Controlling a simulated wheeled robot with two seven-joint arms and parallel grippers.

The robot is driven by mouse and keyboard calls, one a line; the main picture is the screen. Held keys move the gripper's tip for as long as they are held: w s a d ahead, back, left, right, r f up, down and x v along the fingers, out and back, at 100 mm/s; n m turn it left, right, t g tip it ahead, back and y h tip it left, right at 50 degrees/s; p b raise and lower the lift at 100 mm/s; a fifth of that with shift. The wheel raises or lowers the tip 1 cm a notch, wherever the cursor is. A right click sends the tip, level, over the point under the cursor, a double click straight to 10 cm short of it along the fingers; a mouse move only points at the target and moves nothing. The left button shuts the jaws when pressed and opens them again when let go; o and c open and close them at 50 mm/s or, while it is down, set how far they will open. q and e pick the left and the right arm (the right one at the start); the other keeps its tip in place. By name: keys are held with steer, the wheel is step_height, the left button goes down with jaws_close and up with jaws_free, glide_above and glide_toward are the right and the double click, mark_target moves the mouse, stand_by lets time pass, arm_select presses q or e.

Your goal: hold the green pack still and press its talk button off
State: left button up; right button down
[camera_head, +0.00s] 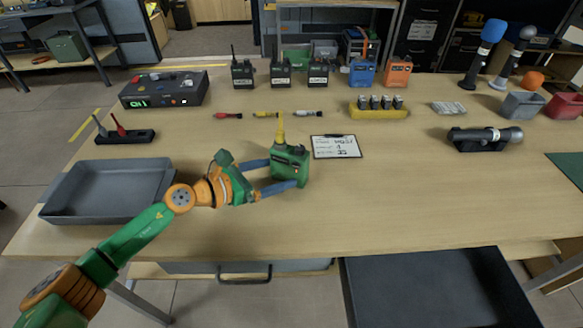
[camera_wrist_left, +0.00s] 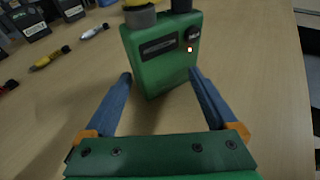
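The green pack (camera_head: 290,168) stands upright near the table's middle, a yellow-tipped antenna on top. In the left wrist view the green pack (camera_wrist_left: 165,65) shows a dark label, a dark round knob or button and a small lit light near its upper right; its top is cut off. My left gripper (camera_head: 280,173) reaches it from the left. In the left wrist view my left gripper (camera_wrist_left: 160,76) has its blue fingers apart, one tip at each side of the pack. A small gap seems to show at the left finger; contact is unclear at the right one. My right gripper is out of view.
A grey tray (camera_head: 75,217) lies at left, a clipboard (camera_head: 336,147) just right of the pack. Behind stand several black packs, a blue pack (camera_head: 362,71) and an orange pack (camera_head: 397,71). Small coloured cylinders (camera_head: 266,114) lie between. The front right table is clear.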

arm_select(q)
steer(key=shift+w+d+f, duration=0.15)
steer(key=shift+w+d, duration=0.1)
steer(key=shift+d, duration=0.3)
jaws_close()
stand_by(1.0)
steer(key=shift+o, duration=0.5)
jaws_free()
